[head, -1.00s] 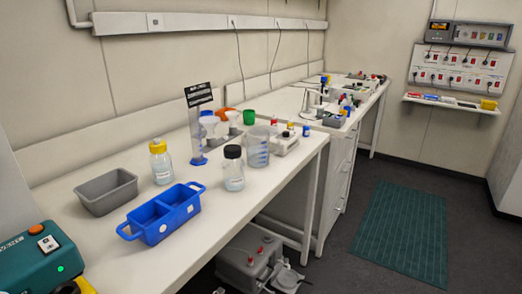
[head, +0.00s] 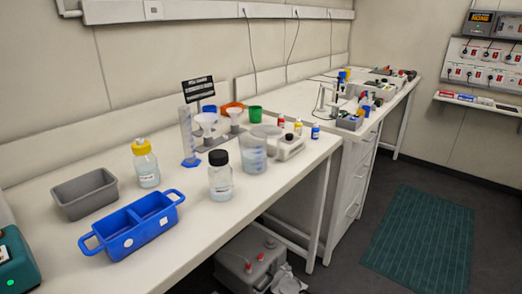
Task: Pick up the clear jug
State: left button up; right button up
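The clear jug (head: 253,156) stands upright on the white bench, near its front edge. It is a see-through beaker-like vessel with bluish markings. A clear bottle with a black cap (head: 221,178) stands just to its left and a little nearer. Neither of my grippers shows in the head view.
On the bench (head: 200,230) are a blue two-part caddy (head: 127,241), a grey tub (head: 84,207), a yellow-capped bottle (head: 146,167), a measuring cylinder (head: 187,137) and funnels in a stand. A grey container (head: 250,262) sits below. Floor by the green mat (head: 420,238) is clear.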

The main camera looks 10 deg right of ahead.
aim_at(253, 145)
jog(key=i+l+u, duration=0.1)
jog(key=l, duration=0.35)
jog(key=i+l+u, duration=0.1)
jog(key=l, duration=0.35)
jog(key=i+l+u, duration=0.15)
jog(key=l, duration=0.35)
jog(key=i+l+u, duration=0.1)
jog(key=l, duration=0.35)
jog(key=i+l+u, duration=0.1)
jog(key=l, duration=0.4)
